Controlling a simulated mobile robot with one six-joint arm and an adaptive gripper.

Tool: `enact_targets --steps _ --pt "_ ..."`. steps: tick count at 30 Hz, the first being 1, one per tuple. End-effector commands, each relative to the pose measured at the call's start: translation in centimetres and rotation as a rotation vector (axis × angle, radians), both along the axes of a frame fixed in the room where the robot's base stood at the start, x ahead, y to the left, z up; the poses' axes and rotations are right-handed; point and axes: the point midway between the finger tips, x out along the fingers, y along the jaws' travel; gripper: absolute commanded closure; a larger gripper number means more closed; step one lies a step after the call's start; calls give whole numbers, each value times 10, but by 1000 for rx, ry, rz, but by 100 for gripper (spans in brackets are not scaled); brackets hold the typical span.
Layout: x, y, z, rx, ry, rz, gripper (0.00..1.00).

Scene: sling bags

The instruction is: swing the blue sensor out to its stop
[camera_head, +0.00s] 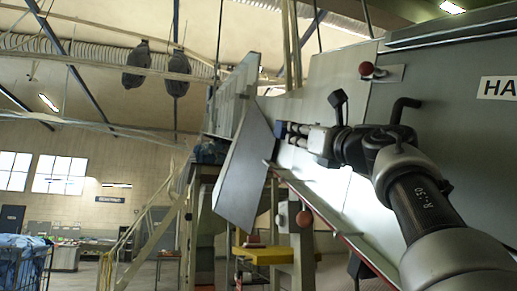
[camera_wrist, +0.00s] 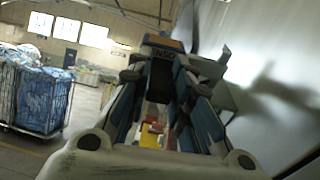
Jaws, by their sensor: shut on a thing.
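The blue sensor (camera_head: 281,130) is a small blue block beside the grey metal panel in the head view. My gripper (camera_head: 290,131) reaches left along the panel, with its fingertips at the sensor. In the wrist view my gripper (camera_wrist: 160,58) has its two fingers converging on a dark block with a blue and orange top, the sensor (camera_wrist: 162,42). The jaws are shut on it. The fingers hide part of the sensor, and its mount and stop cannot be made out.
A large grey machine panel (camera_head: 335,190) runs close behind my arm. A tilted grey plate (camera_head: 243,172) stands left of the sensor. Carts of blue bags (camera_wrist: 45,98) stand at left on open floor.

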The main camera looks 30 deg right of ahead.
Motion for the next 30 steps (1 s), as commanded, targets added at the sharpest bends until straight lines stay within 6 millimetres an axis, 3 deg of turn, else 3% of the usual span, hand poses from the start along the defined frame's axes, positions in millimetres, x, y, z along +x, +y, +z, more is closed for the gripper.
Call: enact_targets --steps 14,15,23,30 --pt "-1 -1 -2 -7 3 11 100" --pt "-1 -1 -2 -6 3 11 78" --pt "-1 -1 -1 -7 2 11 61" --pt "-1 0 -1 -8 1 11 60"
